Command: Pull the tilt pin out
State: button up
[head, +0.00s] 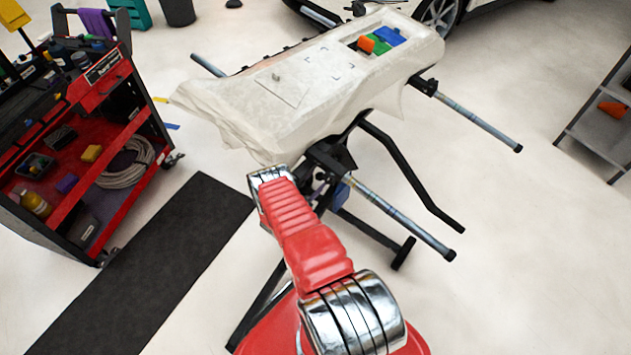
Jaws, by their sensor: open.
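The work stand (382,163) has black legs and padded grey bars, and carries a large panel (330,80) covered in pale, wrinkled wrap. Its dark tilt joint (335,155) shows under the panel's near edge. I cannot make out the tilt pin for certain; small pale and metallic bits show by the joint, just right of my arm's far silver joint. My red and silver arm reaches from the bottom centre up to the stand, just below the panel's near edge. My gripper is hidden behind the arm's far end, so its fingers do not show.
A red tool cart (110,165) stands at the left beside a black floor mat (150,265). Padded bars (475,122) stick out to the right of the stand. A grey shelf (602,120) is at the far right. The floor at lower right is clear.

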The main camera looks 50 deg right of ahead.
jog(key=s+a, duration=0.1)
jog(key=a, duration=1.2)
jog(key=shift+s+a, duration=0.15)
jog(key=shift+a, duration=0.25)
jog(key=shift+f, duration=0.15)
